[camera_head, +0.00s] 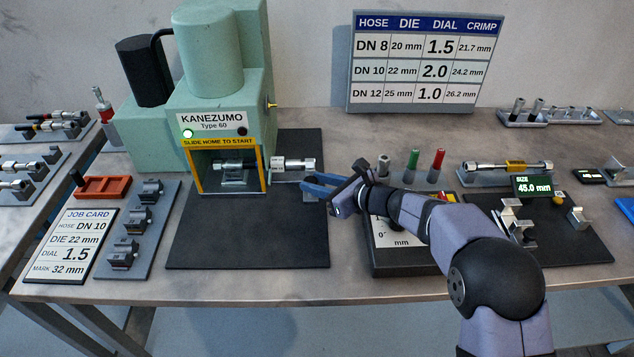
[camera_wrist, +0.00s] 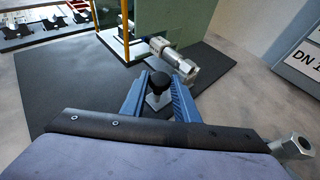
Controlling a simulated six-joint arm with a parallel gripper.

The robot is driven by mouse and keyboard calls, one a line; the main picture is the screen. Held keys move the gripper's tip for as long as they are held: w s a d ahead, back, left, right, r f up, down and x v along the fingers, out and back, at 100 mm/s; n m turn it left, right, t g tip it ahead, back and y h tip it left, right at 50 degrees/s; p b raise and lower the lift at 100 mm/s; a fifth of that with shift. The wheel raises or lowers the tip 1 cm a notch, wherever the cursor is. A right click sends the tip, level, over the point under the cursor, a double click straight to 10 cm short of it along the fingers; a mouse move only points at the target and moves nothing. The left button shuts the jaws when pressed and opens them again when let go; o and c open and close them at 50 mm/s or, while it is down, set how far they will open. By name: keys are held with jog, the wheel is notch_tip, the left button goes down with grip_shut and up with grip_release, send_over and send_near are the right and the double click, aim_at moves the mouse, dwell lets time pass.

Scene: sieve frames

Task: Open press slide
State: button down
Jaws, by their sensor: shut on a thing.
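The green press (camera_head: 195,110) stands at the back left with a yellow-framed window (camera_head: 203,190). Inside it a silver die and hose fitting (camera_head: 235,166) show. A silver fitting end (camera_head: 293,164) sticks out on the press's right side, also seen in the wrist view (camera_wrist: 175,60). My gripper (camera_head: 308,186) is at the right of the press, low over the black mat. In the wrist view its blue fingers (camera_wrist: 159,90) are shut on a black knob (camera_wrist: 157,82) with a silver block under it. The slide's body is mostly hidden.
The dark mat (camera_head: 245,235) in front of the press is bare. A job card (camera_head: 72,245) and a die rack (camera_head: 130,235) lie to its left. Coloured pins (camera_head: 413,162) and a gauge stand (camera_head: 515,215) stand to the right. A hose chart (camera_head: 424,62) is behind.

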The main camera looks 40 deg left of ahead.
jog(key=s+d+b, duration=0.9)
jog(key=s+d, duration=0.1)
jog(key=shift+f, duration=0.15)
jog(key=shift+s+d, duration=0.6)
jog(key=c, duration=1.4)
grip_release()
jog(key=v, duration=0.7)
jog(key=shift+d+b, duration=0.25)
jog(key=shift+b, duration=0.1)
